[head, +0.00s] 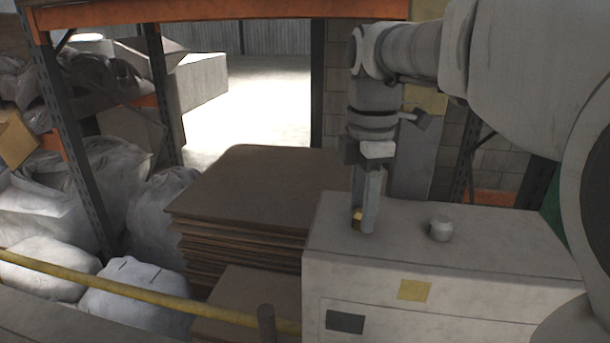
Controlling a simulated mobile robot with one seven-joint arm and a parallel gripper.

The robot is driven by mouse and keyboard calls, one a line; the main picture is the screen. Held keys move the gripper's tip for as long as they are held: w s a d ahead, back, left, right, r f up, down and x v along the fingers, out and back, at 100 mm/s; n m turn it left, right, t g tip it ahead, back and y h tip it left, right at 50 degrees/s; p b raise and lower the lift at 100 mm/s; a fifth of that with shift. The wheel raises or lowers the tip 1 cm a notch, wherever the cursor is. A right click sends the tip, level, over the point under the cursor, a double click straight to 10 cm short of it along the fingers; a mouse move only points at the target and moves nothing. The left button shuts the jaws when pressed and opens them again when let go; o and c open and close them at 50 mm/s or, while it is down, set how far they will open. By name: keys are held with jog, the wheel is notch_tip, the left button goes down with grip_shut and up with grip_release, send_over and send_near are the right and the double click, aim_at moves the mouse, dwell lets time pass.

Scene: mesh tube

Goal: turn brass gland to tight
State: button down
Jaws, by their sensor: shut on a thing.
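The brass gland (357,219) is a small yellow-gold piece at the top of the pale grey cabinet (335,262), near its left edge. My gripper (363,227) points straight down from above and its fingers are shut on the brass gland. The fingers hide most of the gland, so its turn angle and any markings cannot be seen. A round grey knob (440,228) stands on the cabinet top, to the right of my gripper and apart from it.
A stack of brown sheets (250,190) stands left of the cabinet. A yellow rail (150,293) crosses the lower left, with a short brown post (266,322) beside it. White sacks (130,290) and an orange-and-dark rack (65,140) are at left. The cabinet top's right side is clear.

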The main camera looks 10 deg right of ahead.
jog(key=m+p, duration=0.2)
jog(key=m, duration=0.4)
jog(key=m+p, duration=0.1)
jog(key=m, duration=0.5)
jog(key=shift+w+m, duration=0.1)
jog(key=shift+m, duration=0.3)
jog(key=m+p, duration=0.1)
jog(key=m, duration=0.5)
jog(key=shift+d, duration=0.1)
jog(key=m+p, duration=0.1)
jog(key=m, duration=0.5)
jog(key=shift+m, duration=0.3)
jog(key=shift+c, duration=1.9)
grip_release()
